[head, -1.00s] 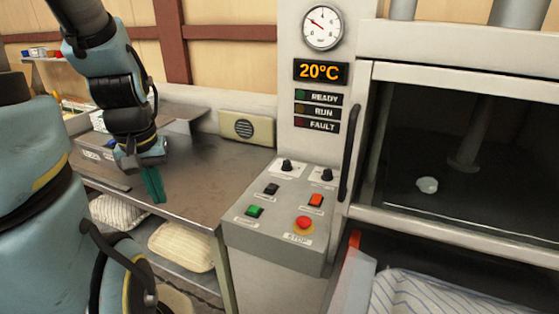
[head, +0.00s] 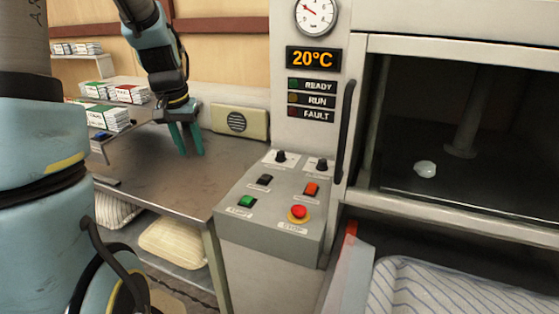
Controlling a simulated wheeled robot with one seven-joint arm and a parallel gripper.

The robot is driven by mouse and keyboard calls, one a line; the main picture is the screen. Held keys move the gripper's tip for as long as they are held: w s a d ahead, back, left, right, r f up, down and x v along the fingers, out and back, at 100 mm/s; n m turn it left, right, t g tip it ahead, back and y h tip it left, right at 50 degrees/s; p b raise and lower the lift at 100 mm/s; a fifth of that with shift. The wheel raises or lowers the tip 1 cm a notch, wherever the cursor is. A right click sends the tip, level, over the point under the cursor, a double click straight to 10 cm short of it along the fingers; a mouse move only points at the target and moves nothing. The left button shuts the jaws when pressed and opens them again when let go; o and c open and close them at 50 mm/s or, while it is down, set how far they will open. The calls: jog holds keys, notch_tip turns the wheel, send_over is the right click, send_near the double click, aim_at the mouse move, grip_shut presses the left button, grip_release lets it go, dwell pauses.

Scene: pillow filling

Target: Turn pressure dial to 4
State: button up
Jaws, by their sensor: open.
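Two black dials sit at the back of the sloped grey control panel, a left dial (head: 281,157) and a right dial (head: 321,165). Their labels and pointers are too small to read, so I cannot tell which one is the pressure dial. The round gauge (head: 316,13) above has a red needle pointing up and left. My gripper (head: 187,153) has green fingers, spread apart and empty. It hangs pointing down over the metal table, left of the panel and apart from it.
The panel also carries a green button (head: 247,202), a black switch (head: 264,180), an orange switch (head: 311,190) and a red stop button (head: 298,212). A black handle (head: 344,130) stands right of the panel. A beige speaker box (head: 240,122) stands behind the table (head: 150,180).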

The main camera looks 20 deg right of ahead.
aim_at(280, 152)
jog(key=shift+o, duration=1.4)
jog(key=w+d+f+m+h+b, duration=0.1)
jog(key=w+d+f+m+b, duration=0.2)
jog(key=w+d, duration=0.4)
jog(key=d, duration=0.3)
jog(key=shift+w+d, duration=0.2)
jog(key=shift+w, duration=0.15)
jog(key=w+d+m+b, duration=0.1)
jog(key=d, duration=0.4)
jog(key=w+d+m+h+b, duration=0.1)
jog(key=w+d+m, duration=0.1)
jog(key=d, duration=0.2)
jog(key=w+d+f+m+b, duration=0.1)
jog(key=w+d+m, duration=0.1)
jog(key=d, duration=0.3)
jog(key=shift+d+h+b, duration=0.3)
jog(key=p+x, duration=0.2)
jog(key=x, duration=0.8)
jog(key=shift+d+f, duration=0.15)
jog(key=shift+f, duration=0.15)
grip_shut()
